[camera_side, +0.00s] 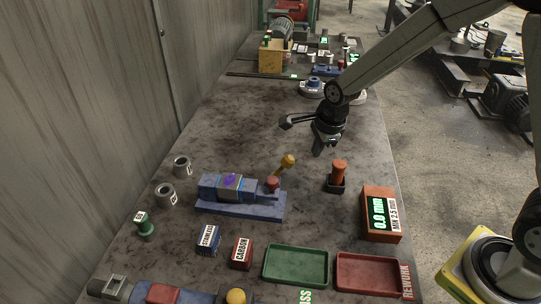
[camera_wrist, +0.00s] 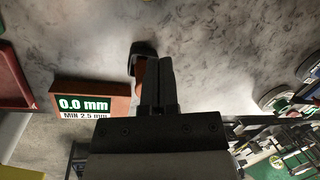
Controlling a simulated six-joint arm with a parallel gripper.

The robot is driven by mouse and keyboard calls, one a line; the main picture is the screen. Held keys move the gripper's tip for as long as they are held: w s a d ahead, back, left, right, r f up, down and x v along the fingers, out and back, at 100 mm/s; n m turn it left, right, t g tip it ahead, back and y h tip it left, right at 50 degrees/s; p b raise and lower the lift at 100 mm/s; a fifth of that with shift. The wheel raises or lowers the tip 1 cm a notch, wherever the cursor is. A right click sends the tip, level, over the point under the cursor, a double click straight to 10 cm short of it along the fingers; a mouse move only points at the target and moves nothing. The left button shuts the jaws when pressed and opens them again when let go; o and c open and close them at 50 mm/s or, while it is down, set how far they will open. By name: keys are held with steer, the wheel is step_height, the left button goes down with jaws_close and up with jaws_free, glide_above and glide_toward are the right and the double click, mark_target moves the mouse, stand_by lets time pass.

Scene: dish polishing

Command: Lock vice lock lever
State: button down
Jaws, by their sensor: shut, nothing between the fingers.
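The vice (camera_side: 240,206) is a blue block on a blue base, on the left half of the bench in the side view. A small purple patch shows on its top. Its lock lever (camera_side: 287,161) has a yellow-orange knob and stands tilted up to the right from a red pivot (camera_side: 272,184). My gripper (camera_side: 318,151) hangs above the bench, up and to the right of the knob and apart from it. Its fingers are shut with nothing held; they also show in the wrist view (camera_wrist: 160,62). The vice and lever are not visible in the wrist view.
An orange-handled item (camera_side: 339,169) in a black holder stands below my gripper, partly behind the fingers in the wrist view. An orange display box (camera_side: 381,213), a green tray (camera_side: 296,266) and a red tray (camera_side: 368,275) lie nearer the camera.

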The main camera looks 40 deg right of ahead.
mark_target(282, 168)
steer(key=shift+w+a+f, duration=0.3)
steer(key=shift+a+f, duration=0.1)
steer(key=shift+a, duration=0.2)
steer(key=shift+w+a+f, duration=0.35)
steer(key=shift+a, duration=0.3)
steer(key=shift+w+a+f, duration=0.3)
steer(key=shift+a+f, duration=0.1)
steer(key=shift+a, duration=0.2)
